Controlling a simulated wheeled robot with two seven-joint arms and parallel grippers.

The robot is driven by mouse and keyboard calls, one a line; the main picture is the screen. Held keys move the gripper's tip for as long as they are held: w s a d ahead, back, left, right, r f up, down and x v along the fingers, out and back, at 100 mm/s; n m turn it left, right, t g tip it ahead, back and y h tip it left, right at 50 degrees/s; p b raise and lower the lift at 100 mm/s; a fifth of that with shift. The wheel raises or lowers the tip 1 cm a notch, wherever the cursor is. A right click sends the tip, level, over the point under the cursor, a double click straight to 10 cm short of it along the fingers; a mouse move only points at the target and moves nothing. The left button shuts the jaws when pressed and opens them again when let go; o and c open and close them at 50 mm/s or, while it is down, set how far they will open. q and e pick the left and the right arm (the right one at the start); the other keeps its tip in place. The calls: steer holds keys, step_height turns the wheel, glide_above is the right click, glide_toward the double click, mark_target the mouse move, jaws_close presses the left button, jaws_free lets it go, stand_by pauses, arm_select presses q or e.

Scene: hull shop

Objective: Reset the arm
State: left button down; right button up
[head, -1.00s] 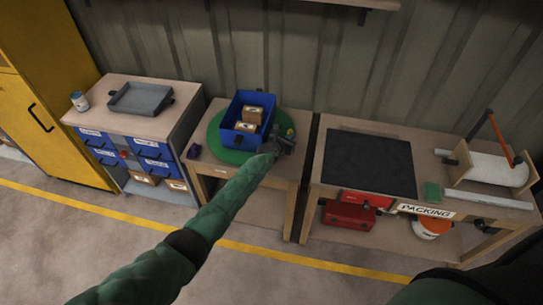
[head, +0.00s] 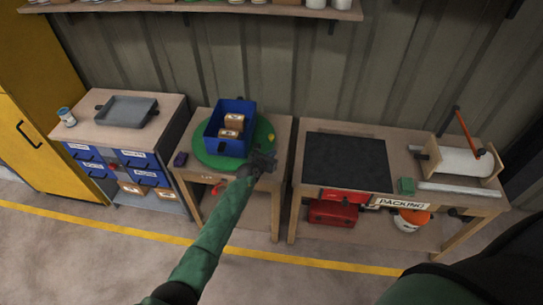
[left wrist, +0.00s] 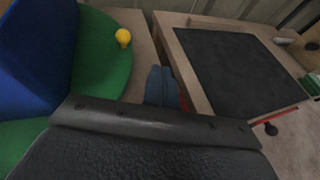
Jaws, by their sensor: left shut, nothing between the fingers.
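My left arm, in a green sleeve, reaches in from the bottom of the head view. Its gripper (head: 263,161) is at the right front edge of the round green mat (head: 205,157) on the middle table. In the left wrist view the dark gripper body fills the bottom, and the fingers (left wrist: 160,87) are together with nothing between them. A blue bin (head: 215,143) with two small boxes (head: 233,121) stands on the mat, left of the gripper. My right gripper is not in view; only a dark part of my body shows at the lower right.
A small yellow object (left wrist: 123,37) lies on the mat near the gripper. The packing bench (head: 300,191) with a black mat (head: 346,162) stands to the right across a narrow gap. A drawer cabinet with a grey tray (head: 126,111) stands left. The floor in front is clear.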

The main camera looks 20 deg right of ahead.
arm_select(q)
steer(key=shift+s+a+r, duration=0.2)
steer(key=shift+s+a, duration=0.05)
steer(key=shift+s, duration=0.3)
steer(key=shift+s+a+r, duration=0.15)
steer(key=shift+s+a, duration=0.05)
steer(key=shift+s, duration=0.3)
